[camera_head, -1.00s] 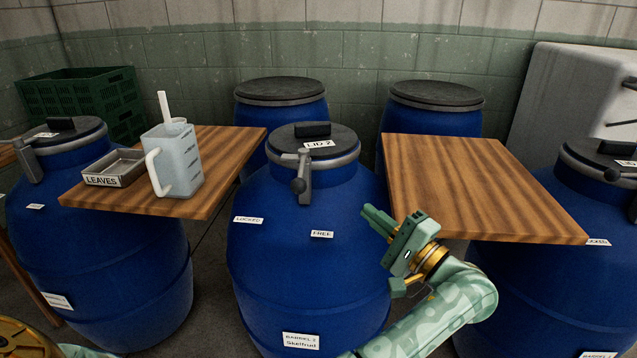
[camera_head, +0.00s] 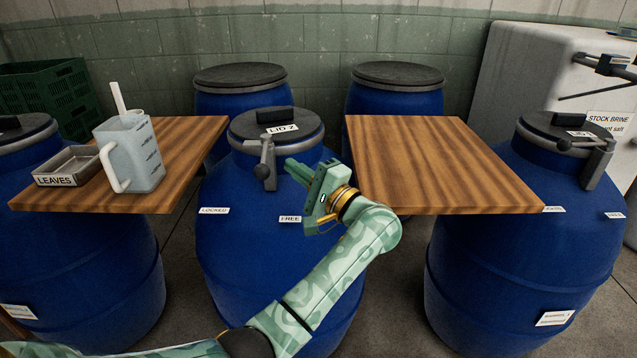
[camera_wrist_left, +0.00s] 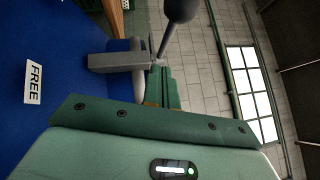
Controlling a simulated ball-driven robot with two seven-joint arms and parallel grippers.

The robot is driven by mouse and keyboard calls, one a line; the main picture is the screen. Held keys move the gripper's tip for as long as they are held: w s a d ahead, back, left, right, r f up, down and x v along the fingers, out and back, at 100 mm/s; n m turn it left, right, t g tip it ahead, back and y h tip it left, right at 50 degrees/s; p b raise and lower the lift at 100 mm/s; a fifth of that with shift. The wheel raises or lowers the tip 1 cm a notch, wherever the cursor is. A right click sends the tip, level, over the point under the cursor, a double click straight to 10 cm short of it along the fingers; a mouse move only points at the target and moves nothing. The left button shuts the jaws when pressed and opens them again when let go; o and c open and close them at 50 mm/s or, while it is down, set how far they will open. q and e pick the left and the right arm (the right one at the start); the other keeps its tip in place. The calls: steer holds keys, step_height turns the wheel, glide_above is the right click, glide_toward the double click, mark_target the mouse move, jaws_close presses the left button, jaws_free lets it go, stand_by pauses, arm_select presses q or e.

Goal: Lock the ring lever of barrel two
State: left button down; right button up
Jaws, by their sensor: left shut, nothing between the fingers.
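Barrel two (camera_head: 230,250) is the blue barrel in the middle, with a black lid marked LID 2 (camera_head: 282,129) and a grey clamp ring. Its ring lever (camera_head: 269,178) hangs down the front, between the LOCKED label (camera_head: 214,210) to the left and the FREE label (camera_head: 290,219) to the lower right. My left gripper (camera_head: 290,165) is shut and empty, its fingertips close to the right of the lever. In the left wrist view, the fingers (camera_wrist_left: 165,85) are beside the grey lever (camera_wrist_left: 118,62) and its dark knob (camera_wrist_left: 178,10); contact is unclear. My right gripper is out of view.
Wooden boards flank barrel two: the left one (camera_head: 190,150) carries a measuring jug (camera_head: 130,155) and a LEAVES tray (camera_head: 68,168), the right one (camera_head: 430,165) is bare. More blue barrels stand at left, right (camera_head: 500,260) and behind. A green crate (camera_head: 50,95) is back left.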

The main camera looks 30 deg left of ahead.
arm_select(q)
steer(key=shift+s+a+r, duration=0.25)
steer(key=shift+s+a, duration=0.25)
steer(key=shift+a, duration=0.1)
steer(key=shift+s+a+r, duration=0.2)
steer(key=shift+s+a, duration=0.3)
steer(key=shift+a, duration=0.05)
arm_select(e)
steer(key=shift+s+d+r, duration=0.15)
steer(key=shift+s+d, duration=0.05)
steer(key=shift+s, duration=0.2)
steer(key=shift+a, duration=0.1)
